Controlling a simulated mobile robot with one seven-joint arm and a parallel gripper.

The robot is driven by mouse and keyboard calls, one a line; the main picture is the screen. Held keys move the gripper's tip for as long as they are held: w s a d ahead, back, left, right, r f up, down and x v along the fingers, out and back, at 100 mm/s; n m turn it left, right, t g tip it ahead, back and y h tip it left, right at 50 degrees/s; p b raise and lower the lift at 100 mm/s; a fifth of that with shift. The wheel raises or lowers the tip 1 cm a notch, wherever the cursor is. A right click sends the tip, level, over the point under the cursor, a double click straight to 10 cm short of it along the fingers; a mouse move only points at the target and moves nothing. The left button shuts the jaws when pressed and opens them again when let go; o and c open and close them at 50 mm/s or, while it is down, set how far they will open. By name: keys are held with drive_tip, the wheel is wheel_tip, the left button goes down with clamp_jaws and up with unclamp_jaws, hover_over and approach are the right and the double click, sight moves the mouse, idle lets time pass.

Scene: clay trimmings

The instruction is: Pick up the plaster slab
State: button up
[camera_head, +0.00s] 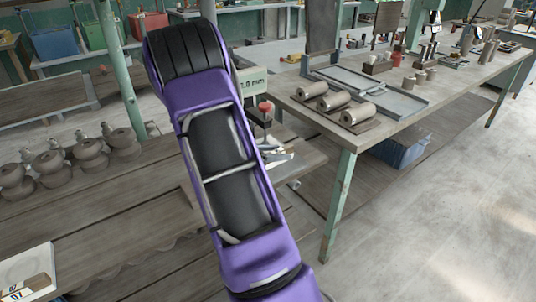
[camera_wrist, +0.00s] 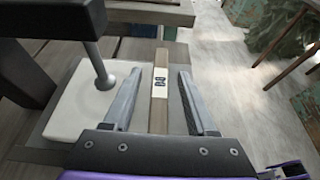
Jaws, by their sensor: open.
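In the wrist view, a pale, flat slab with rounded corners (camera_wrist: 75,115), which looks like the plaster slab, lies left of my gripper (camera_wrist: 159,72). The left finger overlaps the slab's right side in the picture; I cannot tell whether they touch. A grey post with a round foot (camera_wrist: 104,80) stands over the slab's upper part. My gripper is open, with a narrow wooden strip (camera_wrist: 158,117) bearing a white label (camera_wrist: 160,83) showing between the fingers. In the head view my arm hides most of this area, and I cannot make out the slab for certain.
In the head view, a workbench (camera_head: 400,142) on the right holds several clay rolls (camera_head: 333,100) and a grey tray (camera_head: 397,103). Several stacked clay pots (camera_head: 90,155) stand on the left. A pale board marked 07 (camera_head: 35,262) lies at lower left. The right-hand floor (camera_head: 440,210) is clear.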

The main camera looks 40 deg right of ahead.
clamp_jaws()
idle(1.4)
